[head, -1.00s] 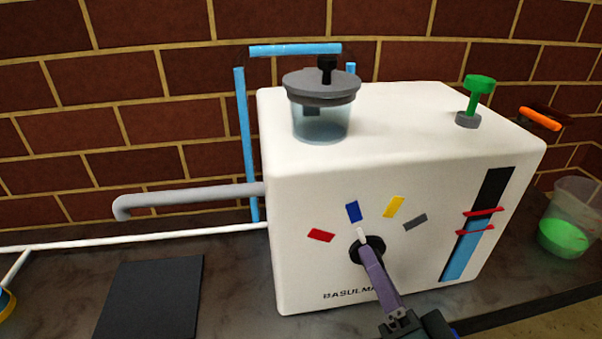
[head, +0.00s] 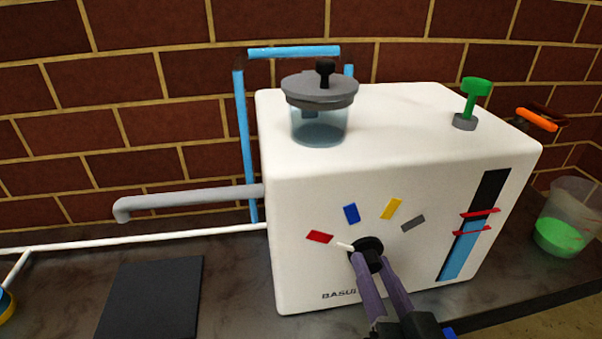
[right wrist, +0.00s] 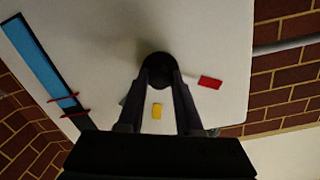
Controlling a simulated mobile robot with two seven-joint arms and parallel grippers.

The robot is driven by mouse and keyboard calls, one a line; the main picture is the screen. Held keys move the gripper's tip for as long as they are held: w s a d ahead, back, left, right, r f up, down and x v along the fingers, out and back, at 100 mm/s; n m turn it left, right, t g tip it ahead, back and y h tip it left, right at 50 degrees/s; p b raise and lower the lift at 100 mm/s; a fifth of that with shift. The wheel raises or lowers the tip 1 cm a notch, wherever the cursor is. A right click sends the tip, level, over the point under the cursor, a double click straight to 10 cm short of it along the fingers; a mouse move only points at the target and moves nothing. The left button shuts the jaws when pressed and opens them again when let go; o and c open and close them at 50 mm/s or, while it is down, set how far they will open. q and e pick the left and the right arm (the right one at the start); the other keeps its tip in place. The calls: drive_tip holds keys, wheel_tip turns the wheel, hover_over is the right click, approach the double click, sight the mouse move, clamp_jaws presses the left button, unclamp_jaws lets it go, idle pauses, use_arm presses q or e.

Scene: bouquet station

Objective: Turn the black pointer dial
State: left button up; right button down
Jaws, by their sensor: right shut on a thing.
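The black pointer dial (head: 371,243) sits on the front of a white machine (head: 330,200). Its white pointer (head: 345,246) points left and slightly up, toward the red mark (head: 320,237). Blue (head: 352,213), yellow (head: 391,208) and grey (head: 413,223) marks arc above the dial. My right gripper (head: 372,265) is shut on the dial, one purple finger on each side. In the right wrist view the fingertips hold the dial (right wrist: 157,66), with the red mark (right wrist: 210,82) to its right and the yellow mark (right wrist: 157,111) below it. My left gripper is not in view.
A lidded glass jar (head: 319,123) and a green knob (head: 474,95) are on top of the machine. A grey pipe (head: 185,198) sticks out left. A clear cup with green contents (head: 560,235) stands at right. A dark mat (head: 150,295) lies on the counter at left.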

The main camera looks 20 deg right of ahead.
idle(0.4)
drive_tip(key=c, duration=0.6)
unclamp_jaws()
drive_tip(key=shift+s, duration=0.3)
drive_tip(key=p+v, duration=0.2)
drive_tip(key=v, duration=0.7)
drive_tip(key=shift+s+a, duration=0.1)
drive_tip(key=shift+s, duration=0.05)
